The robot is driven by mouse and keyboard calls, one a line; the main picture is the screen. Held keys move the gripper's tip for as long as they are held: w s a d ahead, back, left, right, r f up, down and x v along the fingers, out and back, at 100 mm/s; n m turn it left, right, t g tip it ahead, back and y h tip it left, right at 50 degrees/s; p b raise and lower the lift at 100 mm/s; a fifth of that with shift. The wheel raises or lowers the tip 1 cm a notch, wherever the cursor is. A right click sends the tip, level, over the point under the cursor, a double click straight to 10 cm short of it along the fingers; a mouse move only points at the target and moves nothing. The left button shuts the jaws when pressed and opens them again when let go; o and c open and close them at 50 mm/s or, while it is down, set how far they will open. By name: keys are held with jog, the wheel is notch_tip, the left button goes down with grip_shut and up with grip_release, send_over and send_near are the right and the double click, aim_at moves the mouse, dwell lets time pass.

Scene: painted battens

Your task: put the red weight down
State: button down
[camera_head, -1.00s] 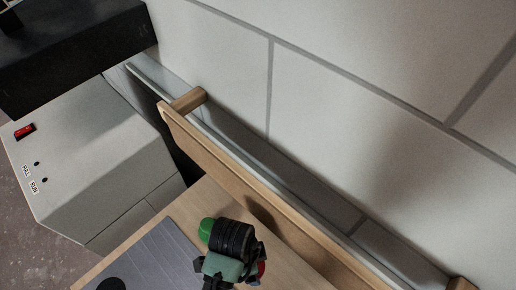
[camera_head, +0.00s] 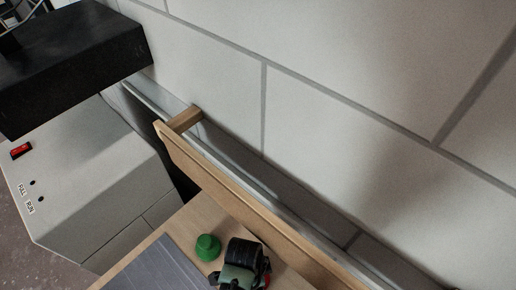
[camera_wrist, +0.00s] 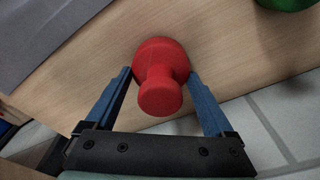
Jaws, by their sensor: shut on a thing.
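The red weight (camera_wrist: 160,78) is between the two blue fingers of my gripper (camera_wrist: 163,88) in the wrist view, with its knob toward the camera. My gripper is shut on it, over the wooden tabletop (camera_wrist: 100,70). Whether the weight's base touches the wood cannot be told. In the head view my gripper (camera_head: 243,280) is at the bottom edge, and only a bit of red shows beside it.
A green weight (camera_head: 208,247) stands on the wood just left of my gripper. A grey panel (camera_head: 155,272) lies further left. A wooden rail (camera_head: 235,195) runs along the wall side. A grey machine (camera_head: 85,180) stands beyond at left.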

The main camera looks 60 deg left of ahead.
jog(key=shift+f, duration=0.1)
grip_release()
jog(key=shift+s+a+r, duration=0.1)
jog(key=shift+s+r, duration=0.1)
jog(key=shift+r, duration=1.75)
jog(key=shift+s+a+r, duration=0.1)
jog(key=shift+s+r, duration=0.1)
jog(key=shift+r, duration=1.7)
